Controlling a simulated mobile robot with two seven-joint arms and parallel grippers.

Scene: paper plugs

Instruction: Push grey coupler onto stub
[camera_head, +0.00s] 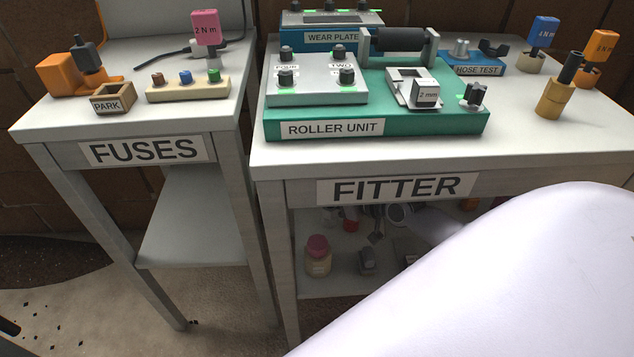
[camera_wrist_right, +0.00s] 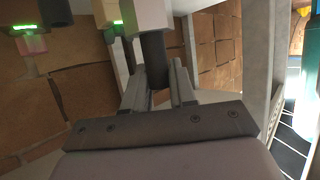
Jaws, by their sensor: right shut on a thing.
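In the right wrist view, my right gripper (camera_wrist_right: 157,88) is shut on a dark cylindrical piece (camera_wrist_right: 154,58). A pale grey block (camera_wrist_right: 149,14) shows at its upper end. I cannot tell whether this is the grey coupler. In the head view, the blue HOSE TEST board (camera_head: 478,69) stands at the back of the FITTER table. I cannot tell which is the stub.
The green ROLLER UNIT (camera_head: 390,124) fills the table's front middle, with the blue WEAR PLATE unit (camera_head: 325,37) behind. A brass holder (camera_head: 554,99) and orange tag (camera_head: 602,43) stand right. The FUSES table (camera_head: 60,119) is left. My white arm covers the lower right.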

